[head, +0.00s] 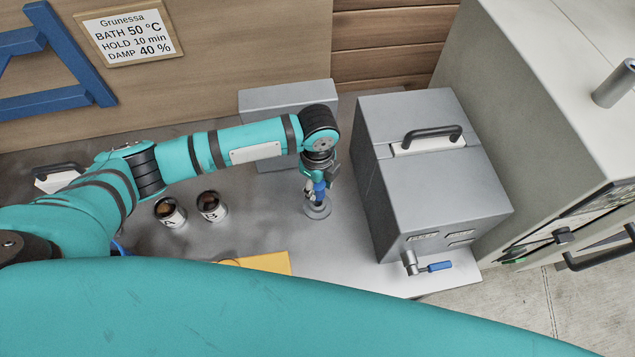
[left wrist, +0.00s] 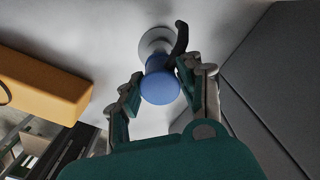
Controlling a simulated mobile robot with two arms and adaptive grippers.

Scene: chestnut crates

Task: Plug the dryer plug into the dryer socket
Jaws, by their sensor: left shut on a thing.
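The blue dryer plug (head: 319,188) is between the fingers of my left gripper (head: 317,184), which is shut on it. It also shows in the left wrist view (left wrist: 160,86), its round end toward the camera and a dark curved cable (left wrist: 181,40) beside it. A round grey base, apparently the dryer socket (head: 318,210), is on the grey worktop directly under the plug; its pale disc shows beyond the plug in the left wrist view (left wrist: 153,39). The plug hides the middle of the socket, so I cannot tell whether it is inserted. My right gripper is not in view.
A large grey lidded box (head: 440,190) with a black handle and a blue-handled tap stands close right of the gripper. A lower grey box (head: 262,98) is behind. Cups A (head: 171,213) and B (head: 213,207) stand left. A yellow thing (head: 265,263) lies nearer.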

